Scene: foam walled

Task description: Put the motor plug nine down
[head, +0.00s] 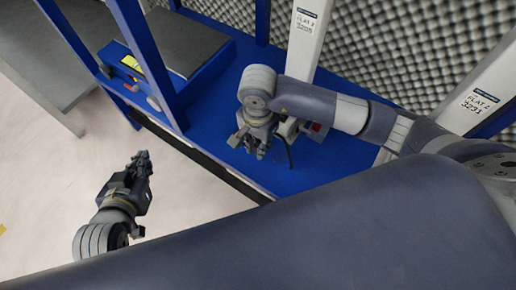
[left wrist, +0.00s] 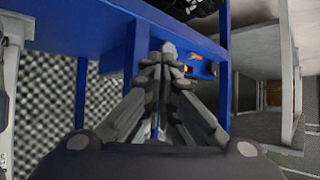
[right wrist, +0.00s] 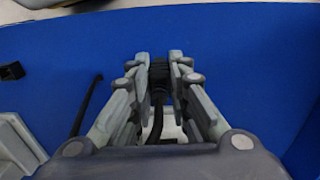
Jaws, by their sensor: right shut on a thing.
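The motor plug (right wrist: 159,78), black and ribbed with a dark cable trailing back, is between the fingertips of my right gripper (right wrist: 160,70). The gripper is shut on it, over the blue surface (right wrist: 235,70). In the head view my right gripper (head: 250,148) is over the blue table (head: 215,110), and its fingers mostly hide the plug. I cannot tell whether the plug touches the table. My left gripper (head: 142,160) hangs over the pale floor, off the table's front edge. In the left wrist view its fingertips (left wrist: 167,50) meet with nothing between them.
A grey-topped box (head: 178,40) stands at the table's back left behind blue posts (head: 145,50). A small device with a red part (head: 317,127) is just right of my right gripper. White uprights (head: 306,35) and grey foam walls stand behind. Blue surface is clear left of the gripper.

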